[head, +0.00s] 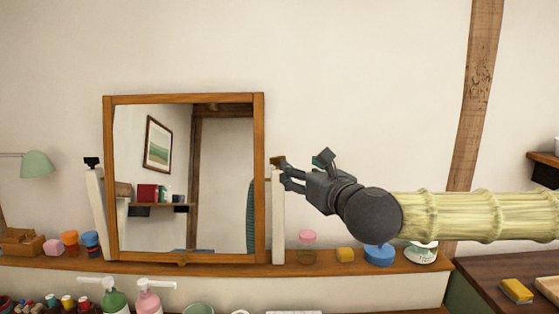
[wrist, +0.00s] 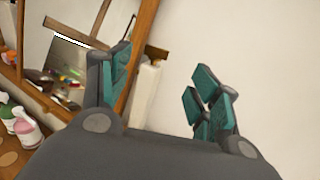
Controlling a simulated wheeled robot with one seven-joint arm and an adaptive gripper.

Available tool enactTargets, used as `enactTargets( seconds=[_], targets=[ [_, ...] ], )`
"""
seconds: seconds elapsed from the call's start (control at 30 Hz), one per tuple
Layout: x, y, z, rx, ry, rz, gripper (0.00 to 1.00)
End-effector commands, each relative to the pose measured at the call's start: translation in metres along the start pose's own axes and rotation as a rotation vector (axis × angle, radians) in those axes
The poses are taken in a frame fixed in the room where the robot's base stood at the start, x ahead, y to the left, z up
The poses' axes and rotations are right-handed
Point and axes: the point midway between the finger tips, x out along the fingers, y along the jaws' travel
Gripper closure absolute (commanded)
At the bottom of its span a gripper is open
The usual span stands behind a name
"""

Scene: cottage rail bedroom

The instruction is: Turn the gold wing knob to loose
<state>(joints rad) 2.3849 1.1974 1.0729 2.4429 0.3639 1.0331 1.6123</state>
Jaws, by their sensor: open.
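The gold wing knob (head: 277,160) sits at the top of the white post on the right side of the wood-framed mirror (head: 259,180). In the wrist view the knob (wrist: 156,52) shows as a small brown-gold piece on top of the white post (wrist: 143,95), between my fingers and beyond them. My gripper (head: 303,167) is open and empty, just right of the knob in the head view. Its teal finger pads (wrist: 160,78) stand well apart on both sides of the post in the wrist view. I cannot tell whether any finger touches the knob.
A black knob (head: 91,162) tops the left post (head: 96,210). The shelf below holds a pink-lidded jar (head: 307,242), a yellow block (head: 345,254) and a blue tub (head: 379,254). Pump bottles (head: 115,298) stand in front. The wall above the right post is clear.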

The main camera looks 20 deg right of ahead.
Motion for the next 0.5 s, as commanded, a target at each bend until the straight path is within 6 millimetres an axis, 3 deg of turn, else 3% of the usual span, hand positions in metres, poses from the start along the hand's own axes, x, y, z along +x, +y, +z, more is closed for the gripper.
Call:
enactTargets(
  seconds=[0.5],
  targets=[
    [0.076, 0.002, 0.000, -0.004, 0.003, 0.001, 0.38]
  ],
)
